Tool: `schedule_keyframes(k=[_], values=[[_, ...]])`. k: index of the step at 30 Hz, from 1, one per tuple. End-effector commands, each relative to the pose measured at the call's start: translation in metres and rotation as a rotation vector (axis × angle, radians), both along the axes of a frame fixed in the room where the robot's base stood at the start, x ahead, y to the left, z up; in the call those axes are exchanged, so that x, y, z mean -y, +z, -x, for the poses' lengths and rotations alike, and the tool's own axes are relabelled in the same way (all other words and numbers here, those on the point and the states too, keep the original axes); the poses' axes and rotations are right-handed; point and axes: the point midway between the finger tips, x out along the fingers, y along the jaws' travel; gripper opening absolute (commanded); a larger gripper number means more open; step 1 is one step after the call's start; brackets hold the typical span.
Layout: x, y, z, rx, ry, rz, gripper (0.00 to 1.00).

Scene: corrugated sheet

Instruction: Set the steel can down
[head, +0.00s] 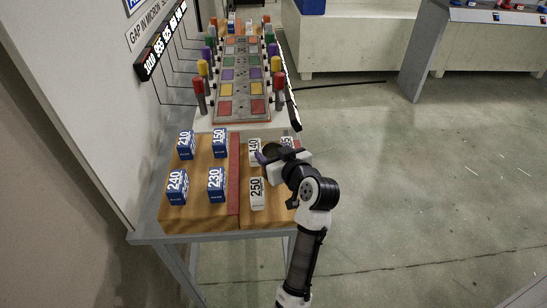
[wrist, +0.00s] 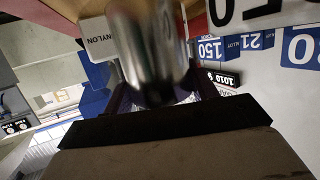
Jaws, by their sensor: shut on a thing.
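The steel can (wrist: 150,45) is a shiny, blurred metal cylinder in the middle of the wrist view. My gripper (wrist: 163,95) is shut on it, with purple fingers at its sides. In the head view my gripper (head: 266,156) is over the right part of the wooden board, among the white blocks. The can shows there only as a small dark round shape (head: 271,151), mostly hidden by my gripper. I cannot tell whether its base touches the board.
White blocks 140 (head: 254,150) and 250 (head: 257,193) stand close to my gripper; another is partly hidden behind it. Blue blocks (head: 216,184) stand left of a red strip (head: 233,180). Behind is a panel with coloured squares (head: 242,88) and coloured-topped posts (head: 199,95).

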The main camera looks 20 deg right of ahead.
Motion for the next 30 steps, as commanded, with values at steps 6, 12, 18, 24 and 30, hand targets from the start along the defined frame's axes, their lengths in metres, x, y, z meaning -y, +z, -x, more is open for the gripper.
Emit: schedule_keyframes(k=[6,12,18,24,30], values=[[0.000,0.042,0.000,0.008,0.000,0.006,0.28],[0.000,0.100,0.000,0.008,0.000,0.007,0.28],[0.000,0.147,0.000,0.007,0.000,0.005,0.28],[0.000,0.176,0.000,0.004,0.001,0.002,0.28],[0.000,0.188,0.000,0.001,0.000,0.000,0.28]])
